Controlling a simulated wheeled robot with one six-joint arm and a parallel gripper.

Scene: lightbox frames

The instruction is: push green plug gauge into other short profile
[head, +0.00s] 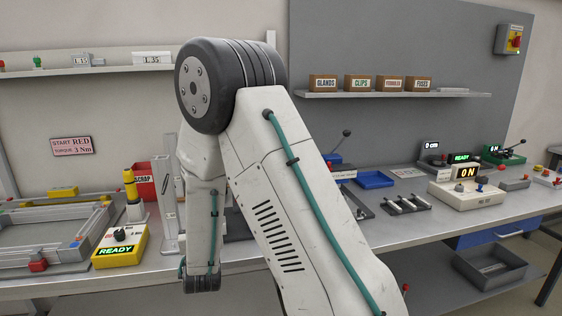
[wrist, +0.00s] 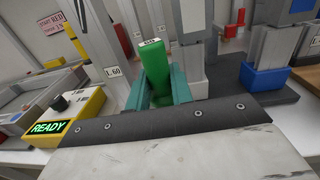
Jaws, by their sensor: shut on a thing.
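The green plug gauge (wrist: 158,70) stands upright in the wrist view, with a small white label on its top end. My gripper (wrist: 160,92) has its teal jaws shut on the gauge's lower part. A tall grey profile (wrist: 98,45) stands just left of the gauge, with a "1.60" tag beside it. A shorter grey profile (wrist: 195,50) with a white foot stands close on the right. Another profile (wrist: 270,45) in a blue foot stands further right. I cannot tell which is the short profile meant, nor whether the gauge touches one. In the head view my arm hides the gripper and gauge.
A yellow box (head: 119,246) reading READY stands on the bench to the left, close to my arm. A red scrap bin (head: 145,183) is behind.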

